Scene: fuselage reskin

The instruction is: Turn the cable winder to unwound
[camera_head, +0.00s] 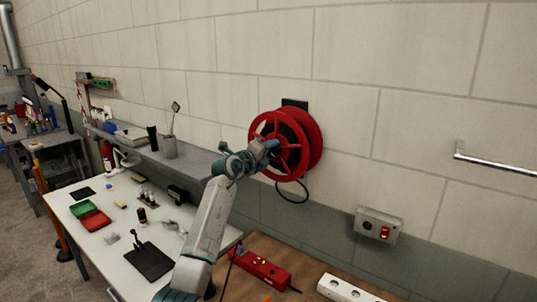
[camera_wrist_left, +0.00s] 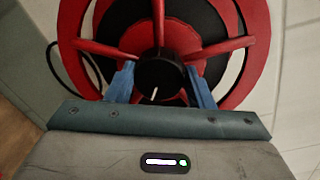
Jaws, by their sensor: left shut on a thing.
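The red cable winder (camera_head: 310,133) is mounted on the white block wall, with red spokes, a dark drum and a black cable hanging below it. In the left wrist view the winder (camera_wrist_left: 238,43) fills the upper part. A black round knob (camera_wrist_left: 160,82) with a white mark sits at its centre. My left gripper (camera_head: 272,146) reaches the winder's front. In the left wrist view its blue fingers (camera_wrist_left: 161,84) stand on both sides of the knob, shut on it. My right gripper is in neither view.
Below is a white workbench (camera_head: 100,248) with red and green trays (camera_head: 90,216) and small items. A grey shelf (camera_head: 190,158) runs along the wall. A grey switch box (camera_head: 378,225) and a metal rail (camera_head: 495,163) are to the right. A red power strip (camera_head: 262,268) lies below.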

